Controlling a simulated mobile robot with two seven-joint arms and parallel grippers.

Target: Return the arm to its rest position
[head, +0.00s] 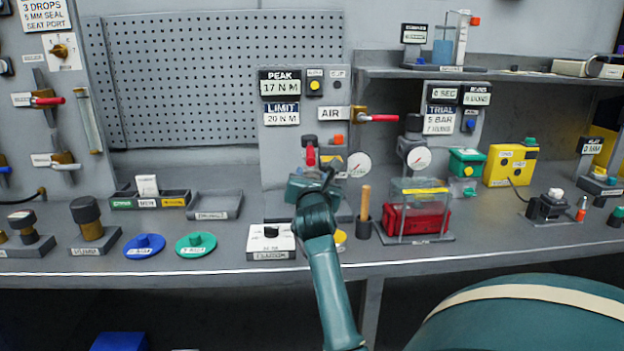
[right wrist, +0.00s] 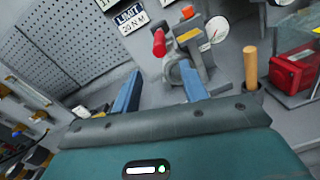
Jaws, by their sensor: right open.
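The grey fixture with a red handle (right wrist: 159,43) and a round gauge (right wrist: 217,30) is beyond the fingertips. Whether the gripper touches the fixture cannot be told. My left gripper is in neither view.
A wooden-handled tool (head: 365,203) stands in a dark holder right of the gripper, beside a clear case with a red box (head: 414,220). A white box with a black knob (head: 271,242) is left of my wrist. Blue (head: 144,246) and green (head: 196,245) discs lie further left.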

